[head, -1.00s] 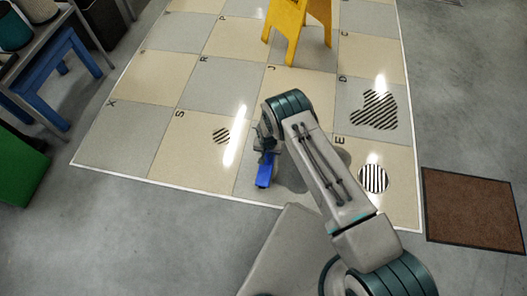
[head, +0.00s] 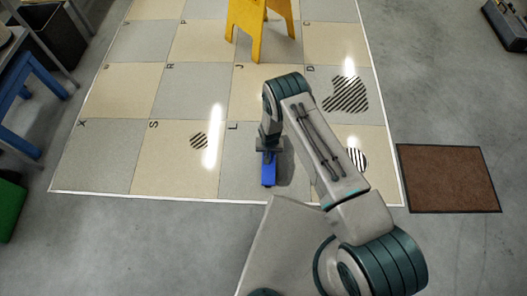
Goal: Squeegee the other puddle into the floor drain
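My gripper (head: 269,148) is low over the front grey tile. It appears shut on a blue squeegee (head: 268,170), whose blue part hangs at or near the floor; contact is unclear. A large, irregular dark-hatched patch (head: 346,95), likely a puddle, lies on the grey tile to the right and farther back. A small hatched patch (head: 199,141) lies on the beige tile to the left of my gripper.
A yellow folding floor sign (head: 246,30) stands at the back. A brown mat (head: 448,178) lies right of the tiled area. A blue stool (head: 30,85), a dark bin (head: 55,35) and a green box (head: 12,190) are at the left. Bare floor lies in front.

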